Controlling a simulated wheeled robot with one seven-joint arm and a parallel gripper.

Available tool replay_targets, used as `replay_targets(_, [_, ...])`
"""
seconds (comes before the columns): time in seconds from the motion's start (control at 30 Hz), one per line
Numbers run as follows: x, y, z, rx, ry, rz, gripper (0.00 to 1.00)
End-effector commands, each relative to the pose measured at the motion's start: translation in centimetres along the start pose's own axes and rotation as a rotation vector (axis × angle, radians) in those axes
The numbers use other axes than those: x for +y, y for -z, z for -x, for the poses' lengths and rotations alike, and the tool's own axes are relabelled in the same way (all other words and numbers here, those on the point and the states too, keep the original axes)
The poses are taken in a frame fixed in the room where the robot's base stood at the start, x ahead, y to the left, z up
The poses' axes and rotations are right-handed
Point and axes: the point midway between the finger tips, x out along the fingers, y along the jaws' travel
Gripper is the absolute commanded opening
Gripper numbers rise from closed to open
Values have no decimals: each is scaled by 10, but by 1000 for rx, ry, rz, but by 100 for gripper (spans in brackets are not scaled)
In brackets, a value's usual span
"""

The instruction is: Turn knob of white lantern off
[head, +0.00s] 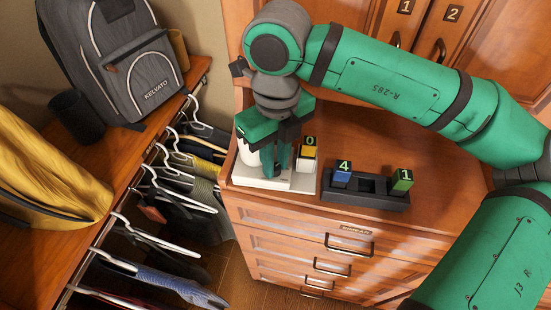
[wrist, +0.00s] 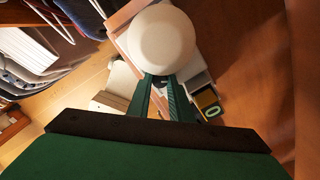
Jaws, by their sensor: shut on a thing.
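The white lantern (head: 247,152) stands at the left front corner of the wooden dresser top, mostly hidden behind my gripper in the head view. In the wrist view its round, pale top (wrist: 161,40) shows just beyond my fingertips. My gripper (head: 275,172) points down at the lantern's front. In the wrist view my gripper (wrist: 160,80) has its two green fingers on either side of a small dark knob (wrist: 160,84), shut on it. The fingers hide much of the knob, so its turned position cannot be told.
A dark holder (head: 365,196) has a blue block (head: 342,176) and a green block (head: 402,182). Hangers and a grey backpack (head: 125,60) are left. The dresser top behind the holder is clear.

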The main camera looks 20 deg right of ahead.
Motion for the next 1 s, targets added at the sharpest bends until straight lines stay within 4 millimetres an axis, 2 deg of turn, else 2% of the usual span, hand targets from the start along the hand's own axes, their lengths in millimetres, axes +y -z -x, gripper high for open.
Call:
replay_targets(0.6, [0,-1,0,8,0,457,0])
replay_targets(1.0, [0,-1,0,11,0,587,0])
